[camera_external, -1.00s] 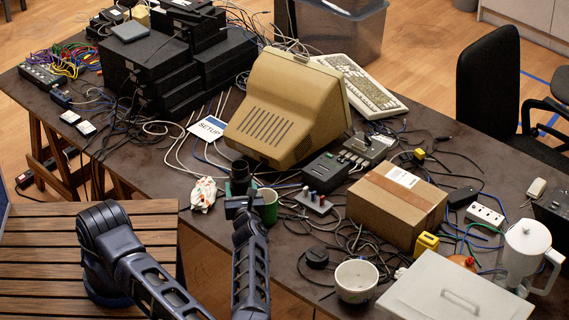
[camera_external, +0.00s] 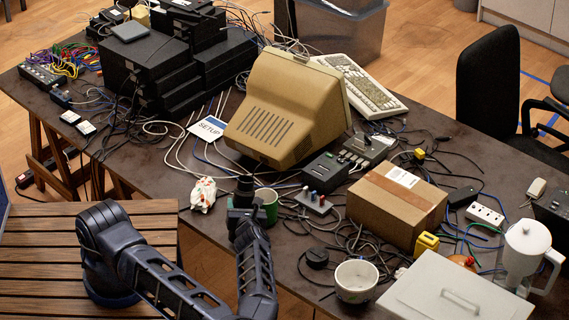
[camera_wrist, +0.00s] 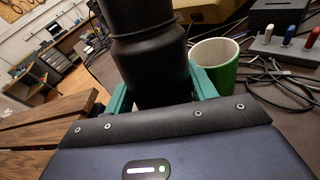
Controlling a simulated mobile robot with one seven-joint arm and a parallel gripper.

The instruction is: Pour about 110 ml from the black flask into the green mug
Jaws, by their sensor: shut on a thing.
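My gripper (camera_wrist: 162,92) is shut on the black flask (camera_wrist: 150,55), with its green fingers on either side of the flask's lower body. The flask looks close to upright in the outside view (camera_external: 244,190), where my gripper and wrist partly hide it. The green mug (camera_wrist: 213,65) stands on the dark table just right of the flask, with a white inside and its rim open upward. In the outside view the mug (camera_external: 268,205) is partly hidden behind my gripper. The contents of the flask and of the mug cannot be made out.
A beige monitor (camera_external: 285,110) stands behind the mug. Cables, a cardboard box (camera_external: 397,208) and a white bowl (camera_external: 356,281) lie further right.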

